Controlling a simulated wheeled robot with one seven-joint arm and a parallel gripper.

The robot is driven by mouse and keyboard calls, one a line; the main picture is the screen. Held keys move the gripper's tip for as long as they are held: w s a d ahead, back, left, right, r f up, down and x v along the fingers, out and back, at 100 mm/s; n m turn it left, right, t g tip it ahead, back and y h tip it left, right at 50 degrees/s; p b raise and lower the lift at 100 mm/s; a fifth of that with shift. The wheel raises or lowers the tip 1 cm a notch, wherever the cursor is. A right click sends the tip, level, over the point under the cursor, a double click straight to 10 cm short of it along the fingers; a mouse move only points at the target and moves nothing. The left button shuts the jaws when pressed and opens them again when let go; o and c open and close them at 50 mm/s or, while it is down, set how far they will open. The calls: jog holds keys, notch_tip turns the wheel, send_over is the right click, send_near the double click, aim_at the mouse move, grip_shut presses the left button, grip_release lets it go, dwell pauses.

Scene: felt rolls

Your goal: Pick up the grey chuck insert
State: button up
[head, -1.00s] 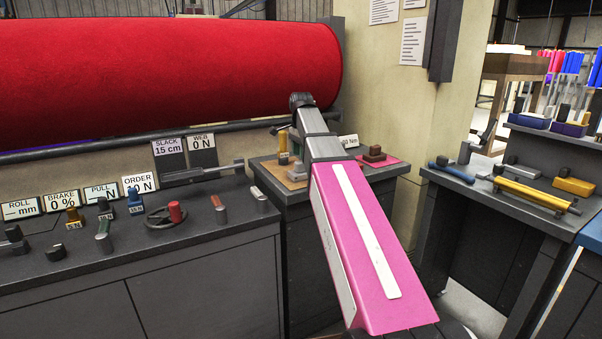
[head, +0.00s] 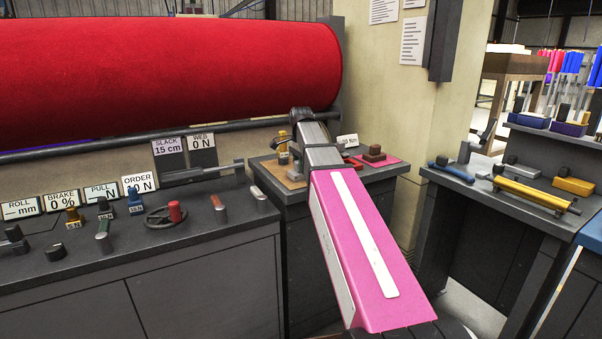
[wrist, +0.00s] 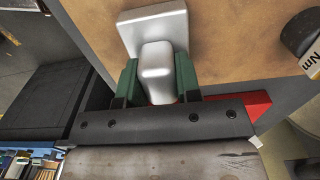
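The grey chuck insert (wrist: 158,25) shows in the wrist view as a square plate with a raised rounded block, on a tan board. My gripper (wrist: 157,75) has its two green fingers on either side of that block. The fingertips look very close to the block's sides; I cannot tell whether they press on it. In the head view my arm hides the insert and the gripper's fingers.
A red piece (head: 352,163) and a brown block (head: 374,153) on a pink mat (head: 392,160) are to the right. The red roll (head: 170,70) hangs behind.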

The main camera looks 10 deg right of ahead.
jog(key=shift+r, duration=1.15)
jog(key=shift+r, duration=2.35)
